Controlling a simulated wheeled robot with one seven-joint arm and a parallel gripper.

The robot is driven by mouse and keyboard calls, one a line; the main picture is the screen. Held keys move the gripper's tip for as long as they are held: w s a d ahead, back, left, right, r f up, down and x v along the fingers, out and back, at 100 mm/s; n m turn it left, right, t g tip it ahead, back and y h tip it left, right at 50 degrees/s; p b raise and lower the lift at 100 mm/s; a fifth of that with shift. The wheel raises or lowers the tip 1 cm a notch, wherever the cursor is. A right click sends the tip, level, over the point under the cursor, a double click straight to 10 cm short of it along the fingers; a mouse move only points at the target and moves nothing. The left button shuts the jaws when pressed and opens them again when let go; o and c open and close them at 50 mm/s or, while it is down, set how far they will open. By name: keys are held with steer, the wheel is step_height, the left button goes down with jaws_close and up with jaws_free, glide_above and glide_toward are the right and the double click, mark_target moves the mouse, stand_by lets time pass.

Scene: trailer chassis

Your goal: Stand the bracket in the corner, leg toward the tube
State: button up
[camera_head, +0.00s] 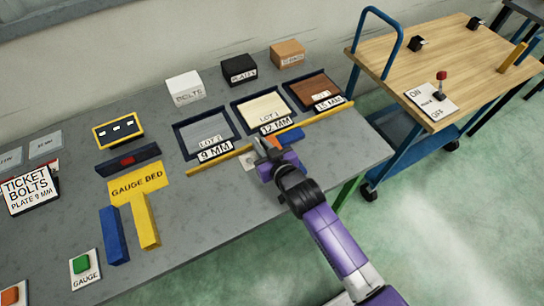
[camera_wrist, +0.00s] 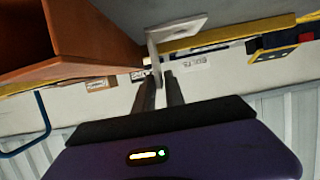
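My gripper (camera_head: 270,150) is over the bench, just in front of the long yellow strip. In the wrist view its two dark fingers (camera_wrist: 160,88) are close together, with the narrow leg of a pale grey L-shaped bracket (camera_wrist: 180,29) between their tips. The bracket's wider flange points away to the right in that view. An orange-brown piece (camera_wrist: 105,25) fills the left of the wrist view, near the bracket; whether they touch is unclear. A small orange patch (camera_head: 272,141) shows at the gripper in the head view. I cannot identify the tube or the corner.
The long yellow strip (camera_head: 225,158) runs in front of three lot trays (camera_head: 178,127). Boxes stand behind. A wooden-topped cart (camera_head: 440,60) stands at right. The bench front between gauge bed and gripper is clear.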

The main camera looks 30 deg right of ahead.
steer(key=v, duration=0.8)
steer(key=shift+s+r+b, duration=0.1)
steer(key=shift+s+b, duration=0.15)
steer(key=shift+b, duration=0.05)
steer(key=s, duration=0.7)
steer(key=s+d, duration=0.1)
steer(key=s, duration=0.2)
steer(key=shift+s+f, duration=0.2)
steer(key=shift+s, duration=0.1)
steer(key=w+r+v, duration=0.1)
steer(key=r+v, duration=0.1)
steer(key=v, duration=1)
steer(key=a+r+v, duration=0.1)
steer(key=r+v, duration=0.1)
steer(key=v, duration=1.1)
steer(key=shift+w+r+t, duration=0.35)
steer(key=shift+t, duration=0.05)
steer(key=shift+f, duration=0.1)
steer(key=shift+f+b, duration=0.3)
steer(key=shift+b, duration=0.05)
